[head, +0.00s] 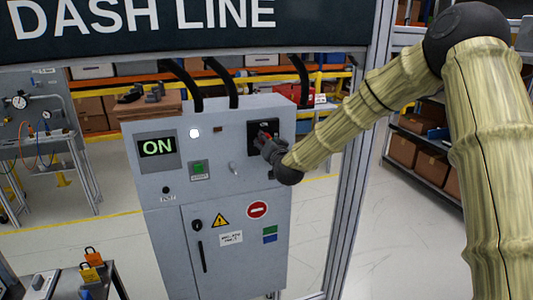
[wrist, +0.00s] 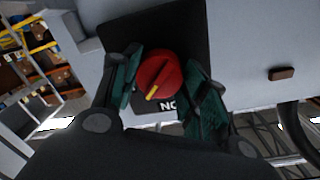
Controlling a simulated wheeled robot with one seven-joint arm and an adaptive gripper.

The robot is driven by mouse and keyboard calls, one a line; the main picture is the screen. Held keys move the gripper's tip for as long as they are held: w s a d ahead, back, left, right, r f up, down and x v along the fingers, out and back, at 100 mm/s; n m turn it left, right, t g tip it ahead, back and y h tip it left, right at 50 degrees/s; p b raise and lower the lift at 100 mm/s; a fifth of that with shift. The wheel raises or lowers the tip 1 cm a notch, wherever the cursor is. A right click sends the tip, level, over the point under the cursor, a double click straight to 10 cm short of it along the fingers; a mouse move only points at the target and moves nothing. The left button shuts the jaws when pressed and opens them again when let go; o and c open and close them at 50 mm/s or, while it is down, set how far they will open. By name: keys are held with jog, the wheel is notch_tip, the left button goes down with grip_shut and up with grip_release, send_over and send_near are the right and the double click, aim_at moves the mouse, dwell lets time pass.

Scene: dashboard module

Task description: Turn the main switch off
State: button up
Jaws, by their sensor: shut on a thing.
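The main switch is a red rotary knob (wrist: 158,76) with a yellow pointer mark, on a black plate (wrist: 185,35) on the grey cabinet front. In the wrist view the knob sits between the two green-padded fingers of my gripper (wrist: 160,85), which is shut on it. White letters show on the plate under the knob, partly hidden by a finger. In the head view my gripper (head: 266,142) reaches the black plate (head: 252,131) from the right and hides most of the knob. The cabinet display (head: 157,147) reads "ON" in green.
A white lamp (head: 194,133) is lit beside the display, and a green button (head: 198,167) sits below it. The cabinet (head: 160,230) has a lower door with a handle. A metal frame post (head: 355,190) stands to its right.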

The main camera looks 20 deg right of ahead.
jog(key=shift+d+m+y+b, duration=0.15)
jog(key=shift+m+y+b, duration=0.35)
jog(key=shift+m+b, duration=3.7)
jog(key=shift+b, duration=0.3)
jog(key=o, duration=1)
jog(key=shift+o, duration=0.2)
jog(key=s, duration=1.2)
jog(key=shift+d+r, duration=0.25)
jog(key=shift+r, duration=0.15)
